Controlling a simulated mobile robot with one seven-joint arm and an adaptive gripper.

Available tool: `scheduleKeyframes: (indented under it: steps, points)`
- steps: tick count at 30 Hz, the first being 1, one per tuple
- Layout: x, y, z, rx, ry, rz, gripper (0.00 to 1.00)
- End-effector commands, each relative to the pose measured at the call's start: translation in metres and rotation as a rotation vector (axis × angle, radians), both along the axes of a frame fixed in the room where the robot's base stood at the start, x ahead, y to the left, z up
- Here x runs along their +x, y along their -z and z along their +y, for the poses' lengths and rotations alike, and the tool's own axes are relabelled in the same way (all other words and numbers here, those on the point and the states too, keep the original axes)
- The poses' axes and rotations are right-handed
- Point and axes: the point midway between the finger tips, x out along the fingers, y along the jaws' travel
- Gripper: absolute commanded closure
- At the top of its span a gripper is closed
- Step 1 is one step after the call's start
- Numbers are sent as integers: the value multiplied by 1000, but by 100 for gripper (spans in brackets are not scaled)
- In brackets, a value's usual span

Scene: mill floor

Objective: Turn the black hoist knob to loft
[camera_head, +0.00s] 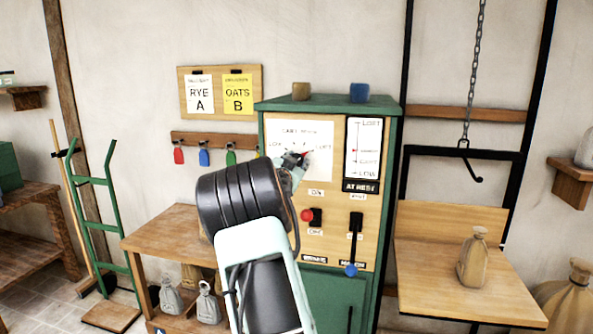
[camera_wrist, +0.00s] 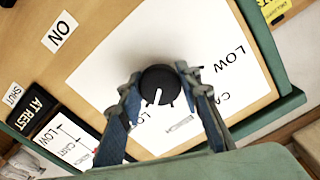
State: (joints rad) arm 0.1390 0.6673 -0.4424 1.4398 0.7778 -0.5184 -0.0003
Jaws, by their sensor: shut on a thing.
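The black hoist knob (camera_wrist: 160,84) sits on a white label plate (camera_wrist: 105,55) on the front of a green and wood control cabinet (camera_head: 285,225). My gripper (camera_wrist: 160,78) has one finger on each side of the knob and is shut on it. The knob's white pointer line aims down and slightly left in the wrist view, near a partly hidden label starting "LO". "LOW" and "CART" print lies to the right. In the head view my gripper (camera_head: 297,160) covers the knob. A gauge (camera_head: 363,148) beside the plate has LOFT at its top, above an "AT REST" sign (camera_head: 360,186).
Below the plate are a red button (camera_head: 307,215) and a black lever with a blue ball end (camera_head: 351,270). A hook on a chain (camera_head: 469,150) hangs at right above a wooden platform with a sack (camera_head: 473,258). Colored tags (camera_head: 204,158) hang at left.

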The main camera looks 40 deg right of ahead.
Motion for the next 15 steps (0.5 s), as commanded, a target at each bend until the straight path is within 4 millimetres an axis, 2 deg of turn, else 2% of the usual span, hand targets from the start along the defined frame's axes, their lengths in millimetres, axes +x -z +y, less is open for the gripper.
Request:
scheduleKeyframes:
  steps: [15]
  points:
    - [0,0,0,68,0,-79,92]
